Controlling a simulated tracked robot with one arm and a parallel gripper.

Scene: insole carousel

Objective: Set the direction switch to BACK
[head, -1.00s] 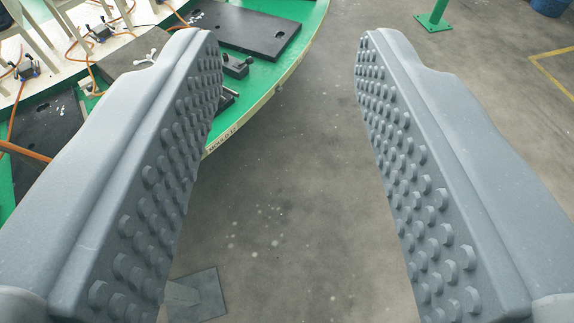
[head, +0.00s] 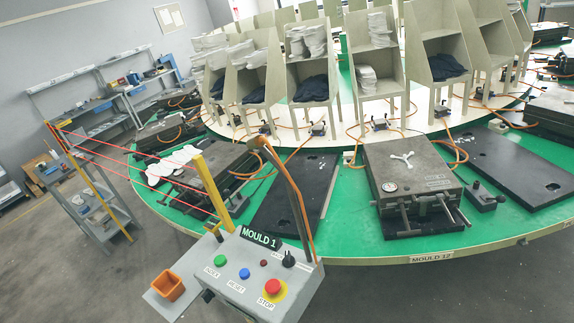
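A grey control box (head: 262,283) stands low in the middle of the head view, with a "MOULD 1" display (head: 258,238) at its back edge. A black knob (head: 289,259) sits at its top right corner, probably the direction switch; its pointer and the small lettering beside it are too small to read. The box also bears a green INDEX button (head: 220,261), a blue RESET button (head: 244,274), a red STOP button (head: 273,287) on yellow and a small dark red lamp or button (head: 263,263). My gripper is out of view.
The green carousel table (head: 350,245) lies behind the box, carrying a mould press (head: 415,180) and racks. A yellow post (head: 215,190) with red beams and a brown-grey bent bar (head: 292,195) rise near the box. An orange bin (head: 168,286) is at its left. Front floor is clear.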

